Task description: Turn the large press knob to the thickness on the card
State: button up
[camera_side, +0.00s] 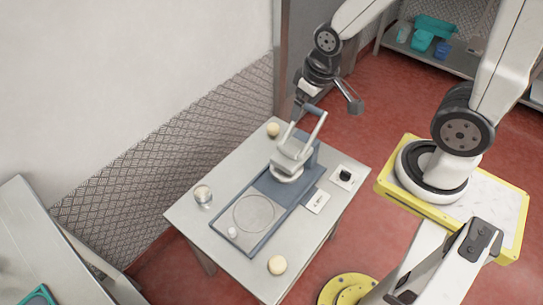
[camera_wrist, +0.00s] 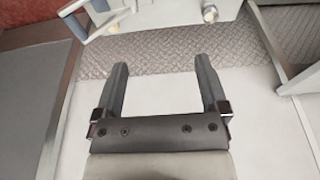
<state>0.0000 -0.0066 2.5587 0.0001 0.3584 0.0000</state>
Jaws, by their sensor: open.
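The press (camera_side: 287,165), a blue-grey frame with a silver head and a raised handle, stands on a metal table in the side view. A black knob (camera_side: 345,175) sits on a pale plate at the press's right. A white card (camera_side: 316,201) with small dark marks, too small to read, lies beside the press just below the knob. My gripper (camera_side: 330,97) is above the table's back edge, apart from the press and the knob. In the wrist view my gripper (camera_wrist: 162,82) is open with nothing between its fingers. The knob cannot be made out there.
Pale dough balls (camera_side: 277,264) rest at the table's front and back (camera_side: 273,129). A small metal container (camera_side: 203,195) stands at the left edge. The press's upright handle (camera_side: 316,125) rises near my gripper. Bare table (camera_side: 230,265) lies at the front left.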

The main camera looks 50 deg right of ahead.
jog(key=r, duration=0.1)
notch_tip(320, 180, up, 3)
jog(key=m+g, duration=0.3)
jog(key=m, duration=1.5)
send_over(347, 172)
notch_tip(347, 172, down, 36)
jog(key=shift+r, duration=0.1)
jog(key=shift+f, duration=3.95)
